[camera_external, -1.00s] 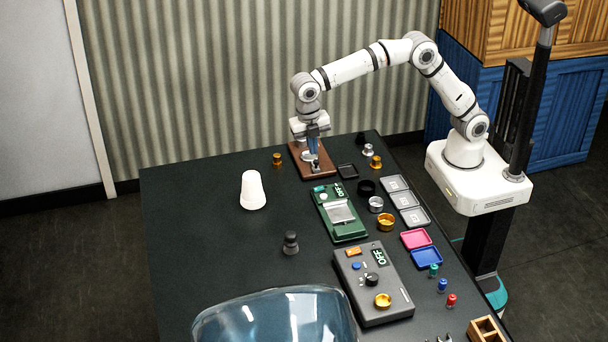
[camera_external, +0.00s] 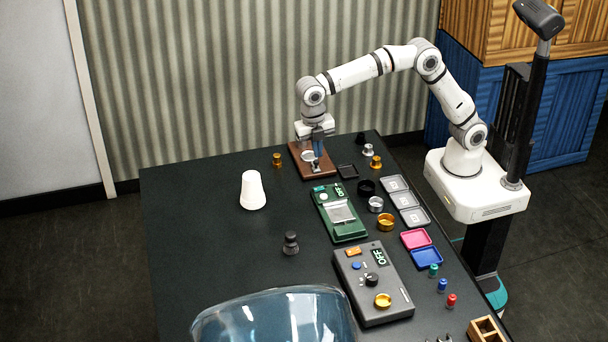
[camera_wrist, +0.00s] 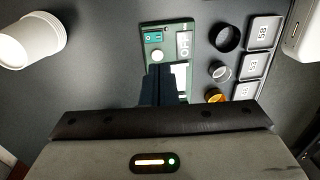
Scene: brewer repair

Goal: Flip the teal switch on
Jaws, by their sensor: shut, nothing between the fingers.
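The teal switch (camera_external: 320,188) sits at the far left corner of the green device (camera_external: 325,208), beside a display (camera_external: 339,189) that reads OFF. In the wrist view the teal switch (camera_wrist: 153,37) lies beyond the dark fingertips, above a round white button (camera_wrist: 157,56). My gripper (camera_external: 317,150) is shut and empty, pointing down over the brown board behind the green device. In the wrist view my gripper (camera_wrist: 160,70) covers the lower part of the green device. No contact with the switch shows.
A grey device (camera_external: 372,290) with its own OFF display stands nearer the camera. Black, silver and gold rings and several grey trays (camera_external: 403,199) line the right side. The brown board (camera_external: 322,172) carries a metal fixture.

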